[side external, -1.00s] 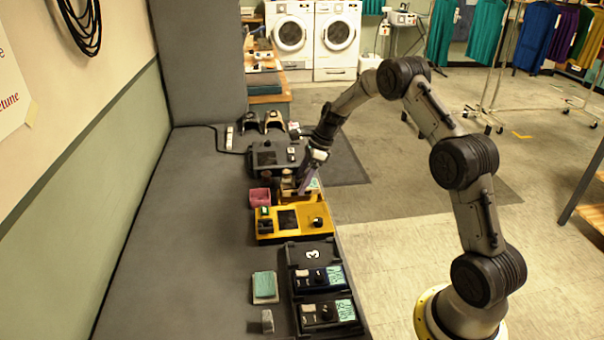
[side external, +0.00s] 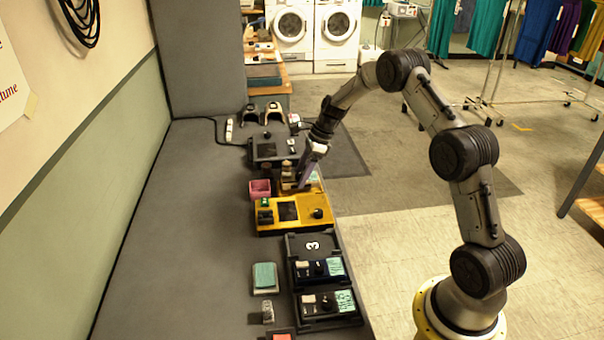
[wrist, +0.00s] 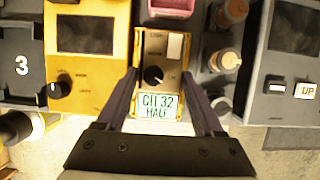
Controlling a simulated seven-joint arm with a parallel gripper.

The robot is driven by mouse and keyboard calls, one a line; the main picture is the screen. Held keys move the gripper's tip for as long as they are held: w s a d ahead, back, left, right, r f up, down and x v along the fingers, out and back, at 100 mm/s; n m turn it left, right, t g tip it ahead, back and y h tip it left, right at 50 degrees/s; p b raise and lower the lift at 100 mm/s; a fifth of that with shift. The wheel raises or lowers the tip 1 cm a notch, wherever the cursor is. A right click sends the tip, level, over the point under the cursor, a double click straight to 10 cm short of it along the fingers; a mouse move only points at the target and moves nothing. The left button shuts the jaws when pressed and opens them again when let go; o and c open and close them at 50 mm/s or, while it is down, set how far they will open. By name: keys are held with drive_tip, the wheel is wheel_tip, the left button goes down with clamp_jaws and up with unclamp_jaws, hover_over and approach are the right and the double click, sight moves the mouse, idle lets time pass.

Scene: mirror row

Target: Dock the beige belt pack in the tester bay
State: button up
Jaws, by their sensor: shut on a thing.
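The beige belt pack (wrist: 154,50), with a dark knob, a pale block and a label reading roughly "CH 32 HALL", lies between the fingers of my gripper (wrist: 167,88) in the wrist view. My gripper is shut on it at the label end. In the side view my gripper (side external: 304,181) is just behind the yellow tester (side external: 322,200), and the pack (side external: 290,184) is partly hidden there. The yellow tester has a dark screen and a black knob; it also shows left of the pack in the wrist view (wrist: 88,78). I cannot tell whether the pack touches the surface below.
A pink bin (side external: 260,188) stands close to the pack. Small bottles (wrist: 232,14) stand right of it in the wrist view, before a grey tester (wrist: 292,60). The counter's left side (side external: 190,230) is clear.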

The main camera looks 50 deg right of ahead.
drive_tip(key=shift+f, duration=1.1)
idle(0.8)
drive_tip(key=o, duration=1.5)
drive_tip(key=shift+o, duration=0.2)
drive_tip(key=v, duration=1.4)
drive_tip(key=shift+w+a, duration=0.1)
